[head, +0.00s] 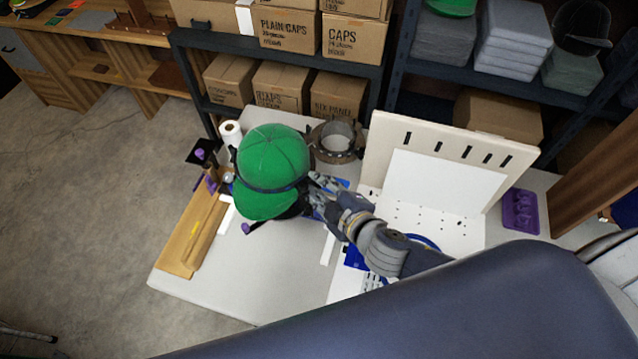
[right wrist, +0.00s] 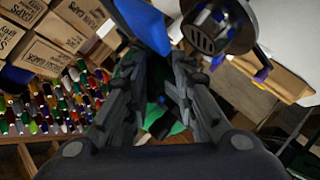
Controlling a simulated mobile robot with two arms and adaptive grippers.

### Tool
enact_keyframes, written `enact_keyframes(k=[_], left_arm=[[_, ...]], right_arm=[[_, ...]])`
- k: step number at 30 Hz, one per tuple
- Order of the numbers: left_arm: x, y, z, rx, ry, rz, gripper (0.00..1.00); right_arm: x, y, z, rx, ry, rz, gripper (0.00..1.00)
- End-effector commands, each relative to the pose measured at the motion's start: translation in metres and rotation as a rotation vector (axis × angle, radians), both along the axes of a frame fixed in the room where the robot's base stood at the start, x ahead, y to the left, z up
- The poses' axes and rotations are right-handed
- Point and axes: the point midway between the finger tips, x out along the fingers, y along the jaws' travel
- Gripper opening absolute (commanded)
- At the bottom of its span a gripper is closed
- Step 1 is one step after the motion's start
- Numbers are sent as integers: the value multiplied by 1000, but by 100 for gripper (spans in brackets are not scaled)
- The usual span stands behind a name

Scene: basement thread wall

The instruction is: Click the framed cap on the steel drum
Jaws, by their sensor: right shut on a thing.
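The green cap (head: 272,158) shows crown up in the head view, with its bill toward the lower left and a dark band around its base. My right gripper (head: 318,190) reaches in from the lower right and is shut at the cap's right edge. In the right wrist view the fingers (right wrist: 150,60) run up to a dark blue piece at their tips; the exact grip point is unclear. An open, round grey metal drum (head: 338,137) with a brown band stands just behind and right of the cap. The cap hides what lies under it. My left gripper is out of view.
A white pegboard panel (head: 440,165) stands to the right of the drum. A purple tray (head: 521,211) lies at the right. A white roll (head: 230,134) and a wooden board (head: 196,235) are at the left. Cardboard boxes (head: 280,85) fill the shelf behind. The front left tabletop is clear.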

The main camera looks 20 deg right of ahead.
Motion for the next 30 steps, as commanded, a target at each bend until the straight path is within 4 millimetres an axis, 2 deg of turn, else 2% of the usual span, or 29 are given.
enact_keyframes(k=[4, 13, 24, 30], left_arm=[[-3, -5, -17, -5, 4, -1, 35], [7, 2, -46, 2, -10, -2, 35], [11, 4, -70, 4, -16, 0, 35], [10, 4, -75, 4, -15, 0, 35]], right_arm=[[1, 0, -14, 1, -6, 1, 0], [1, 0, -44, 0, -4, 1, 0], [1, 0, -77, 2, -4, 0, 0], [1, 1, -85, 2, -5, 1, 0]])
